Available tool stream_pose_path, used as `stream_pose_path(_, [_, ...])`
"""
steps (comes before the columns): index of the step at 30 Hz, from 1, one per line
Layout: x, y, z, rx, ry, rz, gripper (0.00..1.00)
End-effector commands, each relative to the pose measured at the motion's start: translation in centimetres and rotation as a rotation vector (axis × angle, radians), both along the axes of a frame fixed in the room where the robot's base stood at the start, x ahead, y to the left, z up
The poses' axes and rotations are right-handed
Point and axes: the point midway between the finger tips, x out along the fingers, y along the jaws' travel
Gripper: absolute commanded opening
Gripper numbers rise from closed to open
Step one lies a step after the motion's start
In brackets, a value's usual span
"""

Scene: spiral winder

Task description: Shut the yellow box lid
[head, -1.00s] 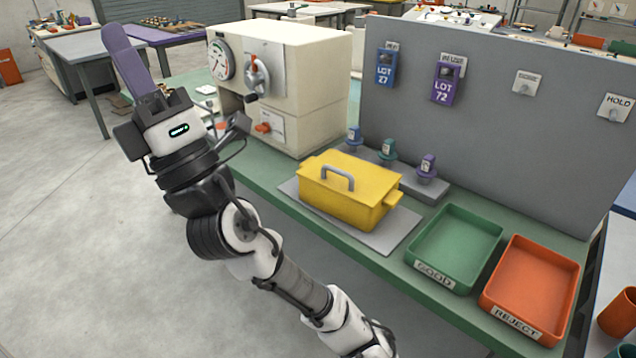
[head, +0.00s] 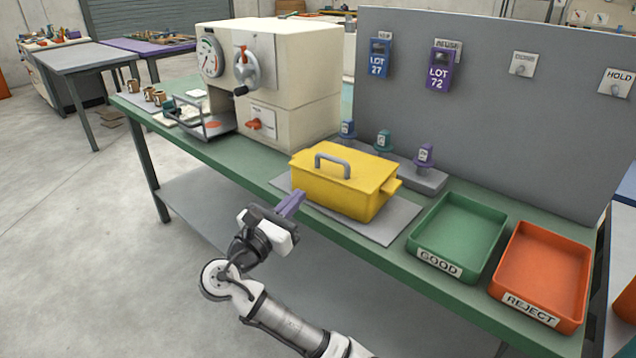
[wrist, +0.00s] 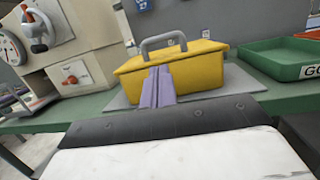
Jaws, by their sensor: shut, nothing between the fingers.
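The yellow box (head: 340,200) sits on a grey mat (head: 400,222) on the green bench. Its yellow lid (head: 365,172), with a grey arched handle (head: 332,160), lies flat over the top and looks closed. My gripper (head: 291,203) is in front of the box's near left side, with its purple fingers together and empty. In the wrist view the fingers (wrist: 158,88) point at the front of the yellow box (wrist: 200,75). I cannot tell whether the fingertips touch the box.
A cream machine (head: 290,90) with a gauge and crank stands left of the box. A green GOOD tray (head: 415,240) and an orange REJECT tray (head: 495,280) lie to its right. Several small knobbed pieces stand behind it, before a grey panel (head: 560,130).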

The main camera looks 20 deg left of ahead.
Motion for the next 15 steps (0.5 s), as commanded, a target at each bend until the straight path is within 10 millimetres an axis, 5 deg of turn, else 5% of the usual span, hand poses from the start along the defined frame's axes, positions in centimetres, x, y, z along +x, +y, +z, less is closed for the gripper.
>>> stream_pose_path(5, [1.1,-0.8,-0.1,-0.029,0.013,-0.032,0.00])
stream_pose_path(15, [6.8,-2.3,1.2,-0.027,0.013,-0.029,0.00])
